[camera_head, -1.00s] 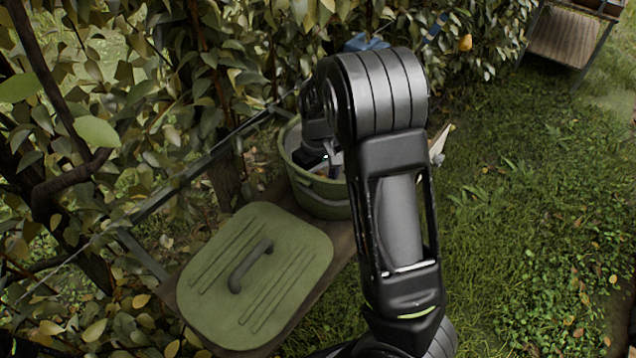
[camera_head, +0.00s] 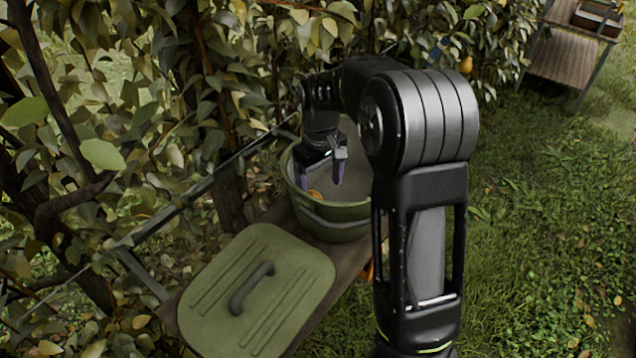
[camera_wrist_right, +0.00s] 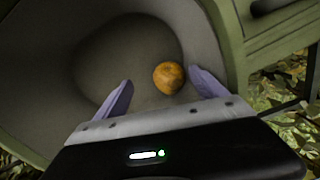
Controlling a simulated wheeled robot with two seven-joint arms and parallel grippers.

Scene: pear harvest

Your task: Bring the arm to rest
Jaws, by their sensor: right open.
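My right gripper (camera_head: 320,172) is open and points down into the green bucket (camera_head: 345,228) in the head view. In the right wrist view its two purple fingers (camera_wrist_right: 158,95) stand apart with nothing between their tips. A round orange-yellow pear (camera_wrist_right: 168,77) lies inside the bucket, beyond the fingers and apart from them. A small part of the pear (camera_head: 314,195) also shows in the head view beside a finger. My left gripper is not in view.
A green lid (camera_head: 225,290) with a dark handle lies on the wooden bench (camera_head: 345,268) before the bucket. Leafy branches crowd the left and back. Another pear (camera_head: 465,65) hangs at the upper right. A wooden stand (camera_head: 565,55) is at the far right. Grass lies open on the right.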

